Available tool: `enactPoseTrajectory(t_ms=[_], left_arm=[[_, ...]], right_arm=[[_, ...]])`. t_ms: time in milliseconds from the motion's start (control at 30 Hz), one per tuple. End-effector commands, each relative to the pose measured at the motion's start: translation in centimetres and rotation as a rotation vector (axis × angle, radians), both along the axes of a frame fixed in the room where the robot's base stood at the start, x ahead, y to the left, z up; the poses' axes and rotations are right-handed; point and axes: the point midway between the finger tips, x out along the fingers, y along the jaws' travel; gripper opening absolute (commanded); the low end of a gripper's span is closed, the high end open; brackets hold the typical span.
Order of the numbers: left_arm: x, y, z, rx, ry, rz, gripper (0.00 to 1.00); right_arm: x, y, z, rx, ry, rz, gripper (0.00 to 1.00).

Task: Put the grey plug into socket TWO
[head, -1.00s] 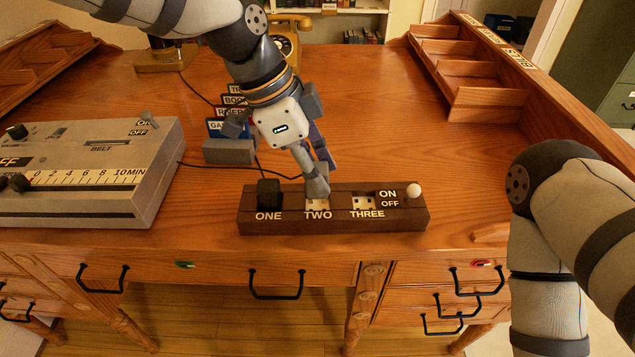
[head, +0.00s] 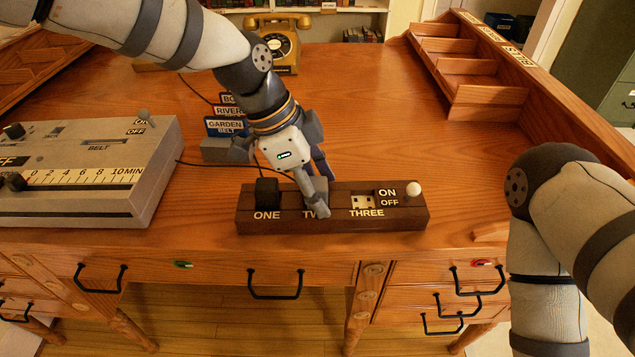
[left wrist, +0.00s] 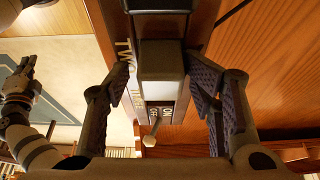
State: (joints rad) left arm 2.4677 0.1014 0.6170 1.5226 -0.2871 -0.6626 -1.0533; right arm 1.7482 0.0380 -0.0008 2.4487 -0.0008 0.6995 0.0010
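The dark wooden socket strip (head: 400,222) lies near the desk's front edge, with sockets marked ONE, TWO and THREE. The grey plug (left wrist: 162,66) sits at socket TWO in the left wrist view and hides its slots; whether it is fully seated I cannot tell. My left gripper (head: 317,197) reaches down over TWO. In the left wrist view its fingers (left wrist: 158,72) stand on either side of the plug, open, with a visible gap on the left. A black plug (head: 268,191) is in socket ONE; socket THREE (head: 362,202) is empty. My right gripper (left wrist: 18,88) shows small at the left wrist view's edge.
A white-tipped switch (head: 413,189) stands at the strip's right end. A grey timer box (head: 100,165) is at the left, and a block with name cards (head: 222,150) stands behind the strip. A yellow telephone (head: 282,45) is at the back. The desk's right middle is clear.

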Motion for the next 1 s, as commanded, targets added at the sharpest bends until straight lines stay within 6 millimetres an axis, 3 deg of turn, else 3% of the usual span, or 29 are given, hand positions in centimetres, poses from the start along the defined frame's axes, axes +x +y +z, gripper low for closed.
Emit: enactPoseTrajectory(t_ms=[167, 267, 500, 700, 1000], left_arm=[[-0.1, 0.2, -0.2, 0.006, 0.004, -0.001, 0.50], [0.0, 0.2, 0.8, 0.005, -0.001, 0.000, 0.50], [0.0, 2.6, 7.1, 0.001, -0.006, 0.003, 0.50], [-0.1, 4.2, 10.9, 0.001, -0.001, 0.002, 0.50], [-0.1, 4.7, 12.0, 0.002, 0.001, 0.000, 0.50]], right_arm=[[0.0, 0.0, 0.0, 0.000, 0.001, 0.000, 0.00], [0.1, 0.0, 0.1, 0.000, -0.004, 0.000, 0.00], [0.7, 0.0, 0.7, 0.000, -0.023, 0.000, 0.00], [0.9, 0.0, 0.9, 0.001, -0.030, 0.000, 0.00], [0.9, 0.0, 0.9, 0.000, -0.031, -0.001, 0.00]])
